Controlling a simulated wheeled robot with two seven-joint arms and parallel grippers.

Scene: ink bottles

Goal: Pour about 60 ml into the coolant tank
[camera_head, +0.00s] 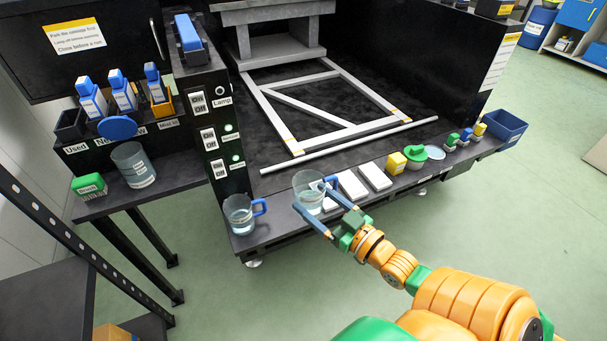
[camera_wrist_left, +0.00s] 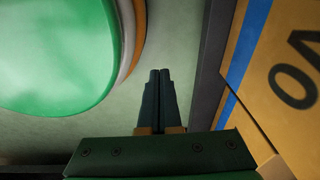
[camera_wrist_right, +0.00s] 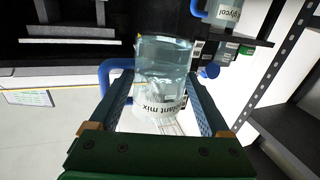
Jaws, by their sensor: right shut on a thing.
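A clear jug (camera_head: 307,190) with a blue handle and pale liquid is at the front ledge. Its label reads "...lant mix" in the right wrist view (camera_wrist_right: 162,75). My right gripper (camera_head: 313,196) has its blue fingers on both sides of this jug, shut on it. The jug looks about upright; I cannot tell whether it touches the ledge. A clear cylinder (camera_head: 134,166) with pale liquid and an unreadable label stands on the left shelf, possibly the coolant tank. A blue disc (camera_head: 117,127) is behind it. My left gripper (camera_wrist_left: 159,98) is shut and empty, seen only in its wrist view.
A second jug (camera_head: 240,214), labelled "glycol" in the right wrist view (camera_wrist_right: 229,14), stands left of the held jug. White pads (camera_head: 352,185) lie to its right. A black switch post (camera_head: 222,130) rises between ledge and left shelf.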

